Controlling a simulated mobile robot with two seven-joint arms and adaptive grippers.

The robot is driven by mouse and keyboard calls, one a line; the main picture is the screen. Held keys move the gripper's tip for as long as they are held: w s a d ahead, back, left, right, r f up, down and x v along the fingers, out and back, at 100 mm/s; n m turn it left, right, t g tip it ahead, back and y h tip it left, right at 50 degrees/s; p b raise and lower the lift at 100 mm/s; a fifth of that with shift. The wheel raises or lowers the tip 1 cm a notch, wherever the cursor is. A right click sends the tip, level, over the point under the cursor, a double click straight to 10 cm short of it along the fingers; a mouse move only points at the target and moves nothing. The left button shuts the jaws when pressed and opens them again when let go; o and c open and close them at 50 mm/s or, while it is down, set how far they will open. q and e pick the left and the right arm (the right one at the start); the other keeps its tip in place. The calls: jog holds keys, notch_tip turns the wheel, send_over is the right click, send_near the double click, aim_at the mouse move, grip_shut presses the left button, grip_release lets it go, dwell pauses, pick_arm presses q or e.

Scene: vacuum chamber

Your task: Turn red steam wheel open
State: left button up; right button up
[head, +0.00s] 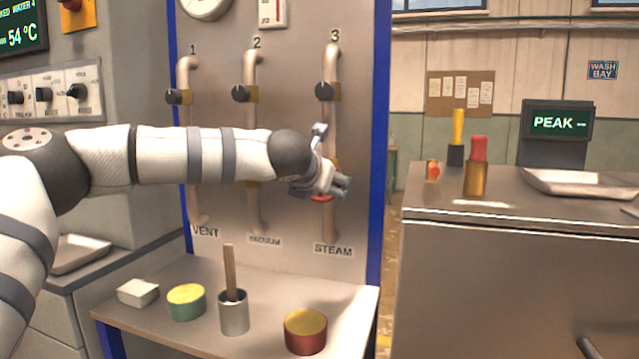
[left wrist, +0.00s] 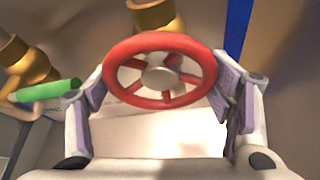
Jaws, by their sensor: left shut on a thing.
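The red steam wheel (left wrist: 112,62) fills the middle of the left wrist view, a spoked ring with a grey hub. It sits on the pipe above the STEAM label (head: 333,250). My left gripper (left wrist: 168,92) has a finger on each side of the wheel's rim and is shut on it. In the head view my left gripper (head: 333,187) covers most of the wheel, and only a red sliver of rim (head: 321,198) shows below the fingers. My right gripper is in neither view.
A green handle (left wrist: 48,91) lies left of the gripper. Pipes 1, 2 and 3 carry black knobs (head: 325,91) higher up. Below, a shelf (head: 270,290) holds a red tin (head: 306,332), a metal cup (head: 234,314), a green tin (head: 186,303) and a white block (head: 138,292).

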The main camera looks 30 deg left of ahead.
pick_arm(q)
jog(key=shift+r, duration=0.2)
dwell(0.3)
jog(key=o, duration=1.2)
jog(key=shift+f, duration=0.1)
jog(key=v, duration=1.2)
jog(key=shift+f, duration=0.1)
